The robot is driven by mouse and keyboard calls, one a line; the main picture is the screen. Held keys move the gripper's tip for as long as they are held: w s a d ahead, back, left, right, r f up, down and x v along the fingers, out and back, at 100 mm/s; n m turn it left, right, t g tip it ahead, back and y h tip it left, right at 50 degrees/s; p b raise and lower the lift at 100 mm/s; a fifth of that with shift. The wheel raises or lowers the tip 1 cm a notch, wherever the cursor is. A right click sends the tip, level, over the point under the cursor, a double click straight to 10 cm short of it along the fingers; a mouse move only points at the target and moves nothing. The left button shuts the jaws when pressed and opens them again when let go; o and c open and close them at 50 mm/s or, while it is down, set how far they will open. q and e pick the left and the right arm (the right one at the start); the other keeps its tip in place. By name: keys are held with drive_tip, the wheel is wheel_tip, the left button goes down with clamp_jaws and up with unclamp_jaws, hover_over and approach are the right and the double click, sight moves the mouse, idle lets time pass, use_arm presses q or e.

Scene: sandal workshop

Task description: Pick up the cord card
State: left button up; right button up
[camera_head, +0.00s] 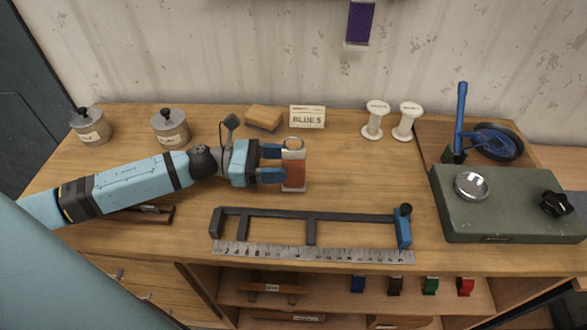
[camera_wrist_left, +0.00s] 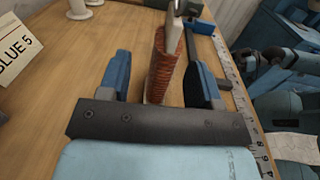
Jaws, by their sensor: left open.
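The cord card (camera_head: 294,171) is a pale card wound with reddish-brown cord, with a ring-like end at the top. It stands out over the table in front of my left gripper (camera_head: 282,163). In the left wrist view the cord card (camera_wrist_left: 163,66) shows edge-on between the two blue fingers of my left gripper (camera_wrist_left: 165,75). The jaws are open, with a visible gap on each side of the card. Whether the card touches the table is hard to tell. My right gripper is not in view.
A dark rail frame (camera_head: 310,219) and a steel ruler (camera_head: 320,252) lie in front. A BLUE 5 sign (camera_head: 307,117), a tan block (camera_head: 264,117) and two white spools (camera_head: 375,120) stand behind. A green box (camera_head: 505,205) is at right. Table between card and box is clear.

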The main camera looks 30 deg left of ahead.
sight(299, 164)
use_arm(q)
drive_tip(key=x, duration=0.2)
drive_tip(key=p+x, duration=0.1)
drive_tip(key=x, duration=0.1)
drive_tip(key=shift+s+r, duration=0.15)
drive_tip(key=shift+r, duration=0.1)
drive_tip(key=shift+d+f, duration=0.1)
drive_tip(key=shift+d, duration=0.25)
drive_tip(key=shift+d+f, duration=0.1)
drive_tip(key=shift+c, duration=1.1)
drive_tip(key=c, duration=0.7)
drive_tip(key=shift+c, duration=0.5)
